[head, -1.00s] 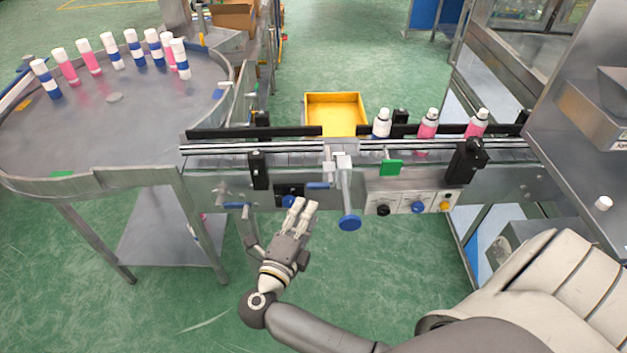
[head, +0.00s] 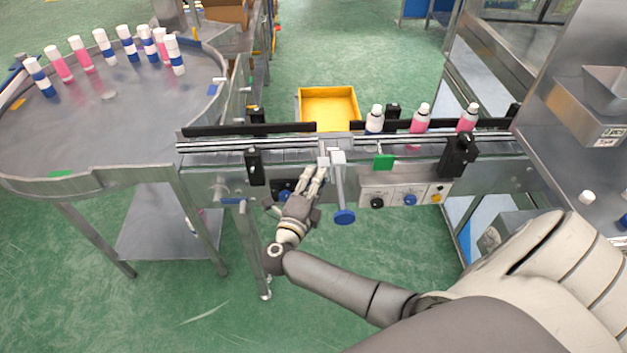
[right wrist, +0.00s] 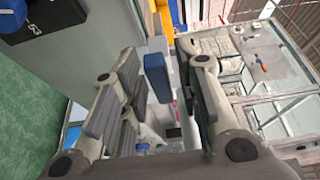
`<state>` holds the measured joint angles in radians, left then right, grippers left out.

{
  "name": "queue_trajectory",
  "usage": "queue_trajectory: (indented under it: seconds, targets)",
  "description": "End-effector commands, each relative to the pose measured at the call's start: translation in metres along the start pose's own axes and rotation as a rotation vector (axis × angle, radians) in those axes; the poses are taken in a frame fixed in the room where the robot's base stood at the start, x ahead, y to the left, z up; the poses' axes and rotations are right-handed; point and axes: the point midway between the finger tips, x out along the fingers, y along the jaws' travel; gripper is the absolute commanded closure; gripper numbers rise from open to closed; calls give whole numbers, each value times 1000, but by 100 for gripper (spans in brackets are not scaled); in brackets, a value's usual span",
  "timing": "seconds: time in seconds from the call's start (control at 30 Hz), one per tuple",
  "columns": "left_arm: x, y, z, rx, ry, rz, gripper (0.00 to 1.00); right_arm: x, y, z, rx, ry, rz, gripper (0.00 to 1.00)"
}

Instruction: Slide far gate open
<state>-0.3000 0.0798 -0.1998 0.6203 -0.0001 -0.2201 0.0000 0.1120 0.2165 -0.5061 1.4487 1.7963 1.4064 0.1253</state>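A metal gate fitting (head: 338,165) with a round blue knob (head: 344,217) sits on the front of the conveyor, left of the button panel. My right gripper (head: 314,178) reaches up to the conveyor front just left of it. In the right wrist view, a blue handle block (right wrist: 156,78) stands between the spread fingers of my right gripper (right wrist: 158,95), with a gap on either side. The fingers hide this block in the head view. I cannot tell which part is the far gate or how far open it is. My left gripper is out of view.
White-capped bottles (head: 420,120) stand on the conveyor's right part. A round table (head: 110,120) with several bottles is at left. A yellow bin (head: 328,92) lies behind the conveyor. The button panel (head: 405,196) and a black clamp (head: 457,155) are to the right.

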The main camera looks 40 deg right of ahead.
Motion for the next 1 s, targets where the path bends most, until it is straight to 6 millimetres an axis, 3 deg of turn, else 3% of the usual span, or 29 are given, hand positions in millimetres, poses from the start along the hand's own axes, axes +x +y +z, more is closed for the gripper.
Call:
queue_trajectory:
  seconds: [0.03,0.2,0.57,0.8,1.0]
  targets:
    - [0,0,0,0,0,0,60,0,0,0,0,0,0,80]
    - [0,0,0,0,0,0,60,0,0,0,0,0,0,100]
    - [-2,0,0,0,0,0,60,-6,0,-1,0,-1,4,100]
    - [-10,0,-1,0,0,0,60,-42,2,-16,0,1,9,100]
    - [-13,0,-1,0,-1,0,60,-60,1,-25,0,2,4,100]
